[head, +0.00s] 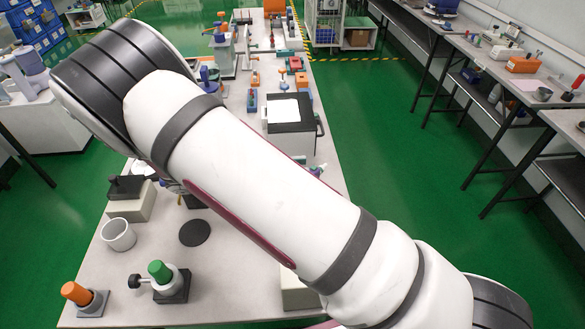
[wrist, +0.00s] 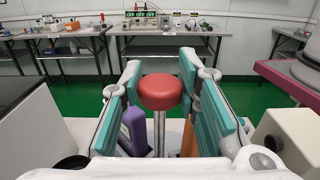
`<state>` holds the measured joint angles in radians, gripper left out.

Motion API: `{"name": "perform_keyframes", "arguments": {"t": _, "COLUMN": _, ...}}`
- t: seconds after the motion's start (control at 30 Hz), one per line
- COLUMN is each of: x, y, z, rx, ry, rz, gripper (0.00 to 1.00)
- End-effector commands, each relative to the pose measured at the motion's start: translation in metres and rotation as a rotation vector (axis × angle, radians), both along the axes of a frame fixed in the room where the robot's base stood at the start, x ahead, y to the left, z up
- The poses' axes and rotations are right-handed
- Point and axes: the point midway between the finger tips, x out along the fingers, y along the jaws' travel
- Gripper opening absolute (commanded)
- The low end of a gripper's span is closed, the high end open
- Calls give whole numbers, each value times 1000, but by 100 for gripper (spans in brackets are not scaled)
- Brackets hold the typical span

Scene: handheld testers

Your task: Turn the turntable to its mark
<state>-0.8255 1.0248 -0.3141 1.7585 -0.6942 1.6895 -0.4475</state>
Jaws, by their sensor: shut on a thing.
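A red round knob (wrist: 160,92) on an upright metal post (wrist: 160,135) stands between the teal-padded fingers of my gripper (wrist: 160,73) in the wrist view. My gripper is shut on the red knob, one finger on each side of it. I cannot make out a turntable plate or its mark in either view, nor tell whether the knob belongs to the turntable. In the head view my arm covers the middle of the bench and hides my gripper.
The bench (head: 235,290) holds an orange-capped cylinder (head: 76,293), a green-knobbed device (head: 161,270), a white cup (head: 118,234), a dark disc (head: 195,233) and a white box with a black front (head: 290,128). Purple (wrist: 134,131) and orange (wrist: 189,139) things stand close to the fingers. Green floor aisles flank the bench.

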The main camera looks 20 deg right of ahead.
Motion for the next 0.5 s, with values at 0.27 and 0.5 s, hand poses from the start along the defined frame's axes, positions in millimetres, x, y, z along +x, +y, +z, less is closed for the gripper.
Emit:
{"name": "perform_keyframes", "arguments": {"t": 0.27, "x": 1, "y": 0, "z": 0, "rx": 2, "ry": -2, "rz": -3, "gripper": 0}}
{"name": "perform_keyframes", "arguments": {"t": 0.5, "x": 1, "y": 0, "z": 0, "rx": 2, "ry": -2, "rz": -3, "gripper": 36}}
